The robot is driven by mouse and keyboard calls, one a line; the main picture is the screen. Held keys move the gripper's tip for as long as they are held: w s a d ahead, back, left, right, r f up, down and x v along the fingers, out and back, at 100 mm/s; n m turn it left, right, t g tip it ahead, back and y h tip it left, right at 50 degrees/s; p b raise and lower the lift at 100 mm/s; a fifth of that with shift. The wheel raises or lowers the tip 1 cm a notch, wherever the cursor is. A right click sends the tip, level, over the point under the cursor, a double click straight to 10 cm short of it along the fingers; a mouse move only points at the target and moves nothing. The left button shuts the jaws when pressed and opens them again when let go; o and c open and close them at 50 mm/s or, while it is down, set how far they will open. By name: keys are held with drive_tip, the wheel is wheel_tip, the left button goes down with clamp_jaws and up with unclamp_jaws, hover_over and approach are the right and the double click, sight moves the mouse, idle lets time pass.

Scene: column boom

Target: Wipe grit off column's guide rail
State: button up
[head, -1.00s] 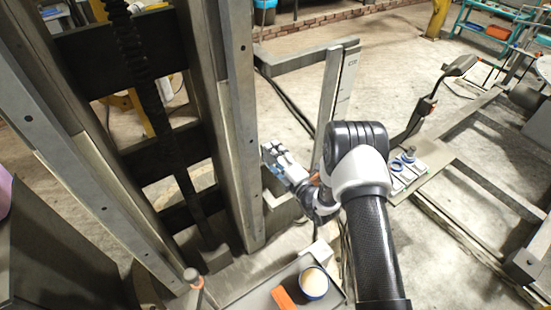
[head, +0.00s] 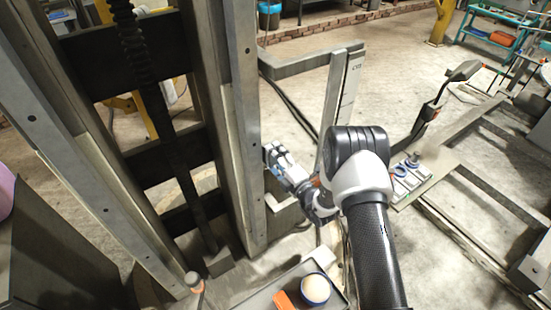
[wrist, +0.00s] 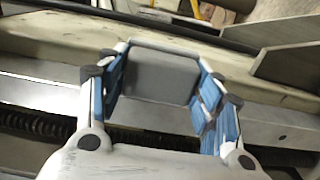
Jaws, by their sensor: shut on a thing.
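The column's guide rail (head: 244,90) is a long grey metal strip with bolt holes, standing upright right of the dark rack in the head view. In the wrist view the rail (wrist: 262,130) runs across the picture behind my fingers. My gripper (head: 277,158) is beside the rail's lower part. In the wrist view my gripper (wrist: 163,82) has blue-padded fingers shut on a plain grey block (wrist: 160,76). The block lies close over the rail; I cannot tell whether it touches. The rail under the block is hidden, and I cannot make out grit.
A tray (head: 262,294) below holds a blue-rimmed round container (head: 315,289) and an orange item (head: 284,301). A grey frame post (head: 334,95) rises behind my arm. Another rail (head: 75,165) stands at left.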

drive_tip(key=shift+r, duration=0.15)
drive_tip(key=shift+w+a+r+p, duration=0.1)
drive_tip(key=shift+r+p, duration=1.1)
drive_tip(key=shift+r, duration=0.7)
drive_tip(key=shift+w+a+f+b, duration=0.1)
drive_tip(key=shift+w+b, duration=0.05)
drive_tip(key=shift+b, duration=0.15)
drive_tip(key=shift+f, duration=0.1)
wheel_tip(320, 180, down, 4)
drive_tip(key=b, duration=0.3)
drive_tip(key=shift+w+b, duration=0.1)
drive_tip(key=shift+b, duration=0.2)
drive_tip(key=shift+r, duration=0.2)
drive_tip(key=shift+p+v, duration=0.8)
drive_tip(key=shift+v, duration=2.2)
